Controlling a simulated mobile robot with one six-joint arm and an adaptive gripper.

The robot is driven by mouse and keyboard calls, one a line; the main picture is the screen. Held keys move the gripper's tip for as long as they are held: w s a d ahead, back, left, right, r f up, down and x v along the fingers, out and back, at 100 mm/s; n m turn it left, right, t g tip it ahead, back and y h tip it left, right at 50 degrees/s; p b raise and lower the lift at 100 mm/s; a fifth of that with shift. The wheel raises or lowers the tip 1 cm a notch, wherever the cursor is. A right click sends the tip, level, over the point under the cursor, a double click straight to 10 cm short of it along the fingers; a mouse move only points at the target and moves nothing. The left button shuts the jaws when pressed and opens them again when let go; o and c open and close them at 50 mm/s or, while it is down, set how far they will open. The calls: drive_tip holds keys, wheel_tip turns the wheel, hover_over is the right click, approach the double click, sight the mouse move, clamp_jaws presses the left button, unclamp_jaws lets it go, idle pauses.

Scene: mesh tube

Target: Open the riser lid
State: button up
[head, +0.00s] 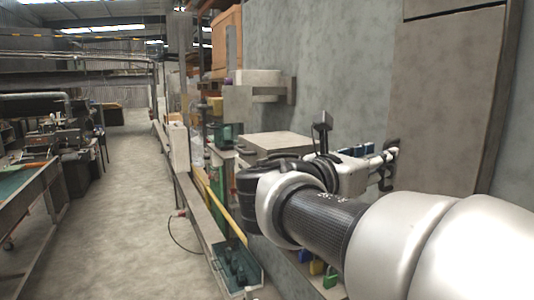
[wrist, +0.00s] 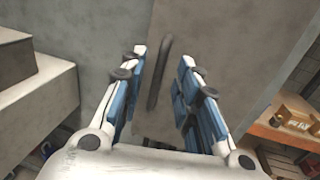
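The riser lid is a tall, mottled grey-brown panel (head: 450,105) on the wall at the right in the head view, and appears flat against it. In the wrist view the lid (wrist: 225,50) fills the upper middle and right. A dark upright bar handle (wrist: 157,88) is on it, near its left edge. My gripper (head: 388,166) is at the lid's lower left side. In the wrist view my gripper (wrist: 163,58) is open, with one blue-padded finger on each side of the handle and visible gaps to both.
A pale box (head: 276,144) stands left of my gripper, below a wall-mounted box (head: 258,84). Its side also shows at the wrist view's left. A wooden shelf with small items (wrist: 295,125) is at the wrist view's lower right. The aisle floor (head: 125,210) is clear.

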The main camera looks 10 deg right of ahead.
drive_tip(key=shift+x, duration=0.75)
drive_tip(key=shift+c, duration=0.4)
clamp_jaws()
